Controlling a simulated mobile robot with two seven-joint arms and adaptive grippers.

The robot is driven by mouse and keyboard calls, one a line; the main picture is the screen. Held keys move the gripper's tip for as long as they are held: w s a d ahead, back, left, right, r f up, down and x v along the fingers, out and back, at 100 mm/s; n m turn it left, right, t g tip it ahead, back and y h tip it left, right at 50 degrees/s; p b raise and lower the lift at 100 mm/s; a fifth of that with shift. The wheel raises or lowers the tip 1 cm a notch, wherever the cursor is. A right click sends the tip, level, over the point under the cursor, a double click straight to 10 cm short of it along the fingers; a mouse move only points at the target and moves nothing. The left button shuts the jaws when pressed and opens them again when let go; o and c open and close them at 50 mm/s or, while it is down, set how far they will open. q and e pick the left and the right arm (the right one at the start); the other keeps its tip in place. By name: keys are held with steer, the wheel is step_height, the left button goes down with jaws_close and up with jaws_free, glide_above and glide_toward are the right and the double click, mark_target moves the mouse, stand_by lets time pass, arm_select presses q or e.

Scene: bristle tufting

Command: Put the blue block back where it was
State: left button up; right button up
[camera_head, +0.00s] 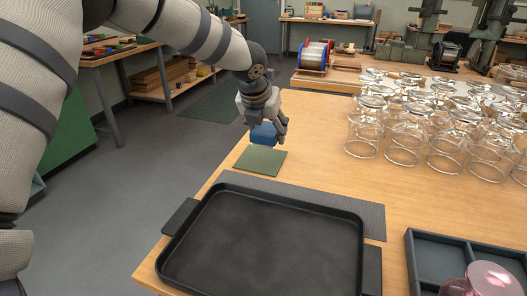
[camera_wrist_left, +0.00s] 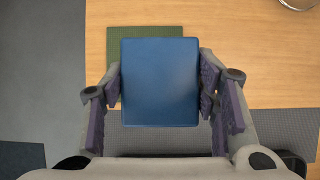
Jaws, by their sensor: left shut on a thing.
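The blue block (camera_head: 264,134) is held in my left gripper (camera_head: 267,128), above the table near its left edge. In the left wrist view the block (camera_wrist_left: 160,82) fills the space between the two fingers of my left gripper (camera_wrist_left: 160,95), which are shut on it. A green square mat (camera_head: 261,160) lies flat on the table just below the block in the head view. In the left wrist view the mat (camera_wrist_left: 145,31) shows behind the block and is partly hidden by it. I cannot tell the exact gap between block and mat. My right gripper is not in view.
A black tray (camera_head: 265,196) with handles stands in front on a dark grey mat (camera_head: 372,216). Several upside-down glasses (camera_head: 404,146) crowd the right side. A divided dark tray (camera_head: 452,240) at the lower right holds a pink glass item (camera_head: 487,281). Bare wood lies between mat and glasses.

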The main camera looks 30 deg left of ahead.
arm_select(q)
glide_above(262, 157)
steer(key=s, duration=0.1)
steer(key=f, duration=0.2)
steer(key=d+f, duration=0.1)
steer(key=f, duration=0.1)
steer(key=shift+s+f+b, duration=0.15)
steer(key=shift+f+b, duration=0.05)
steer(key=shift+b, duration=0.15)
steer(key=f, duration=0.3)
steer(key=shift+w+a+f, duration=0.1)
steer(key=shift+w+a, duration=0.15)
steer(key=shift+a, duration=0.15)
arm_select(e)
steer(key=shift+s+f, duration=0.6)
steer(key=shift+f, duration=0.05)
arm_select(q)
steer(key=shift+s+f, duration=0.2)
steer(key=shift+f, duration=0.4)
steer(key=o, duration=1.1)
steer(key=shift+c, duration=0.2)
steer(key=shift+o, duration=0.8)
steer(key=shift+w+f, duration=0.1)
steer(key=shift+f, duration=0.1)
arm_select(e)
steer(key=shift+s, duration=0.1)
